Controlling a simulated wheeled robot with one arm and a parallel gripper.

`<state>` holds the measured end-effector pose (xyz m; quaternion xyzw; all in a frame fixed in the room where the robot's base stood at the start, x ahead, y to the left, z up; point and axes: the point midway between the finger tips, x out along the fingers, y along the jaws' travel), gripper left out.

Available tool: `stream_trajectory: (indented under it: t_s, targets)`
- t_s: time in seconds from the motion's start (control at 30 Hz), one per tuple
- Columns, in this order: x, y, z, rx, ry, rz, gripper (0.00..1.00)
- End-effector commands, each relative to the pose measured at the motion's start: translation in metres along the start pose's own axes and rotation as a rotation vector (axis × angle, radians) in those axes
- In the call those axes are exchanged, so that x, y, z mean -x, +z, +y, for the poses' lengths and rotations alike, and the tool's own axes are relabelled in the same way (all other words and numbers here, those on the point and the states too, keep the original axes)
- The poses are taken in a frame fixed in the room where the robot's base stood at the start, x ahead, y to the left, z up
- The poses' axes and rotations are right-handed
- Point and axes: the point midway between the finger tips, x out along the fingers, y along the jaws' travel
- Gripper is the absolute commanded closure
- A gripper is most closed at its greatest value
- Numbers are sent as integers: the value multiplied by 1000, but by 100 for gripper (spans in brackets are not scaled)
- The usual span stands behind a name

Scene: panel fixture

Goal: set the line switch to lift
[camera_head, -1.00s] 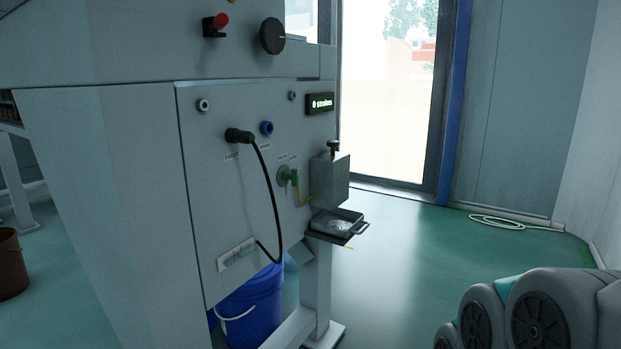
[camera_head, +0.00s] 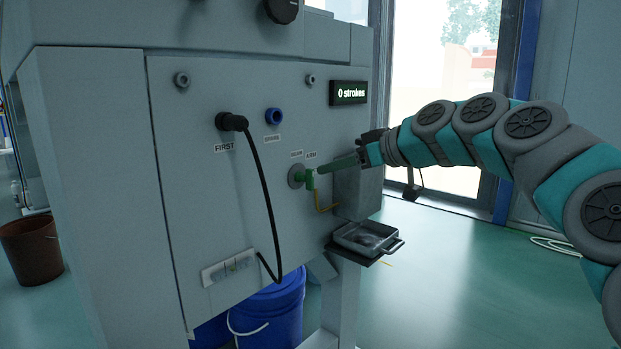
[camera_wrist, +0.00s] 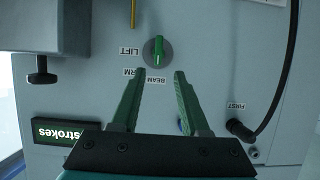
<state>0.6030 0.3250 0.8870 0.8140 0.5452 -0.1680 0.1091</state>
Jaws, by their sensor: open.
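The line switch appears to be the green handle on a round grey base in the panel, seen in the wrist view (camera_wrist: 158,50) and the head view (camera_head: 310,182). The wrist view is upside down. There the handle lies upright in the picture, in line with the BEAM label (camera_wrist: 155,80) below it. The ARM label sits below left and the LIFT label (camera_wrist: 130,52) to the left. My gripper (camera_wrist: 159,75) is open and empty, its green fingertips spread just short of the switch. In the head view my gripper (camera_head: 322,168) reaches it from the right; the gap is hard to judge.
A black plug (camera_head: 232,122) sits at FIRST, its cable hanging down the panel. A blue socket (camera_head: 274,116) is beside it. The display (camera_head: 348,93) reads 0 strokes. A grey box (camera_head: 357,190), a tray (camera_head: 366,237) and a blue bucket (camera_head: 270,312) are nearby.

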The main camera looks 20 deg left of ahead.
Motion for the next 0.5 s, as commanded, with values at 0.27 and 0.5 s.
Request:
stream_trajectory:
  t_s: [0.27,0.5]
  targets:
    - [-18,-2,3,6,0,10,55]
    - [-53,-3,4,6,3,10,55]
